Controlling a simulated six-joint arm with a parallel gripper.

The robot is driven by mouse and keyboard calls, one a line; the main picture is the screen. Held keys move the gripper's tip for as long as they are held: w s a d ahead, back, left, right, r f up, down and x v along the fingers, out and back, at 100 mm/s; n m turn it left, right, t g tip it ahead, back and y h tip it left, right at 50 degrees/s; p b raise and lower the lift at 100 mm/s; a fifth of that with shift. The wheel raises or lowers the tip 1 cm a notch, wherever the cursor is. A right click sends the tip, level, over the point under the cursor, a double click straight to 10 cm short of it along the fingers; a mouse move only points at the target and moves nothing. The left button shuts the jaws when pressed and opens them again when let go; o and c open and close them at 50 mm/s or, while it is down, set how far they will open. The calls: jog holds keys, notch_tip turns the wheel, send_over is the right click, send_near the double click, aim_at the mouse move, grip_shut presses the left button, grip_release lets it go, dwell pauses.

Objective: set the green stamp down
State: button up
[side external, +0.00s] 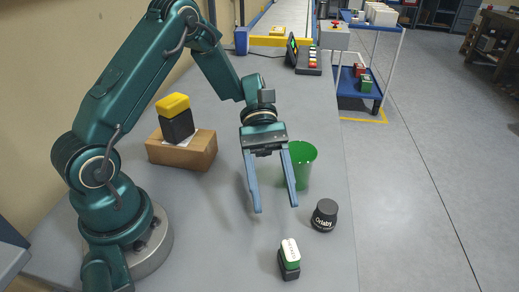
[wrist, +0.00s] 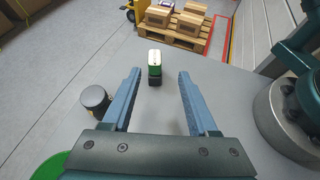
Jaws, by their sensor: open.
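The green stamp (side external: 289,259) stands on the grey table near its front edge, with a white top, a green band and a dark base. It also shows in the wrist view (wrist: 154,66), beyond the fingertips and between their lines. My gripper (side external: 275,208) is open and empty, above the table and behind the stamp in the side view. Its two blue fingers also show in the wrist view (wrist: 159,75), apart from each other with nothing between them. The stamp appears upright and clear of the fingers.
A black round pot (side external: 324,215) stands right of my gripper; a green cup (side external: 302,165) stands behind it. A cardboard box (side external: 182,150) carries a black and yellow block (side external: 175,119) at the left. The table (side external: 225,250) is clear left of the stamp.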

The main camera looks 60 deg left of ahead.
jog(key=s+a+r+m+t+y, duration=0.7)
jog(key=r+m+t+y, duration=0.1)
jog(key=m+t+y, duration=0.2)
jog(key=shift+a+r+m+t+y, duration=0.15)
jog(key=shift+r+m+t+y, duration=0.2)
jog(key=shift+m+y, duration=0.65)
